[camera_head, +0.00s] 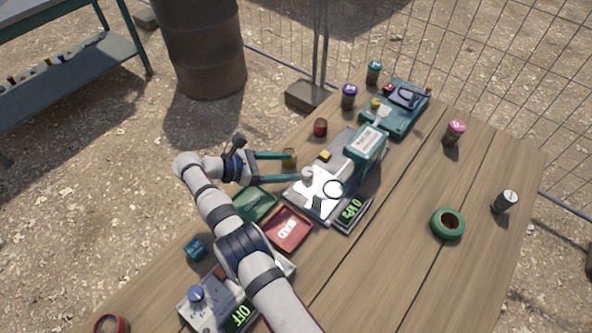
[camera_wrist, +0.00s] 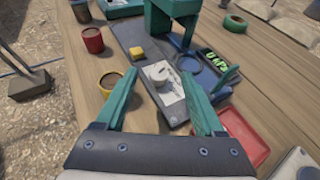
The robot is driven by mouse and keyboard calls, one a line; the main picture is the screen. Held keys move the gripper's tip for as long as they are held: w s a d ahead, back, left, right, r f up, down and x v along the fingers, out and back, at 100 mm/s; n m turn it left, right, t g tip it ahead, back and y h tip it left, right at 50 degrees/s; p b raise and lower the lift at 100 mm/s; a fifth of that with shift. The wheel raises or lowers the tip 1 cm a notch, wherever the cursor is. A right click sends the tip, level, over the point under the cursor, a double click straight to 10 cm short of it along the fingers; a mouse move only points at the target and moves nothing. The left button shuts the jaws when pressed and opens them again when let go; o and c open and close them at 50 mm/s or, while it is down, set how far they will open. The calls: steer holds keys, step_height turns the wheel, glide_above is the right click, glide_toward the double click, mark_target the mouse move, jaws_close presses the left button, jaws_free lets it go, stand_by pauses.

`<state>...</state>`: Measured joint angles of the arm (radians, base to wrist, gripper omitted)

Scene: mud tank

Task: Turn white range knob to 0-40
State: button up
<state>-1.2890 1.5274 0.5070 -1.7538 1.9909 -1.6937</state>
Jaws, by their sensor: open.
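The white range knob (camera_wrist: 158,72) sits on a white printed panel (camera_wrist: 172,98) on a grey instrument base. In the head view the knob (camera_head: 308,173) is a small pale cap just beyond my fingertips. My gripper (camera_head: 296,167) reaches in from the left with its two green fingers spread apart. In the wrist view the open fingers (camera_wrist: 158,76) frame the knob from both sides, with a visible gap on each side. I see no contact. The markings around the knob are too small to read, so its setting cannot be told. The instrument's display (camera_head: 351,212) is lit green.
A yellow button (camera_head: 324,156) is beside the knob, and a teal upright housing (camera_head: 367,147) stands behind. A yellow-rimmed cup (camera_head: 289,158) is close to the upper finger. A red tray (camera_head: 288,231) and green tray (camera_head: 255,204) lie in front.

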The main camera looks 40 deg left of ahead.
step_height(320, 180, up, 5)
steer(key=shift+f, duration=0.15)
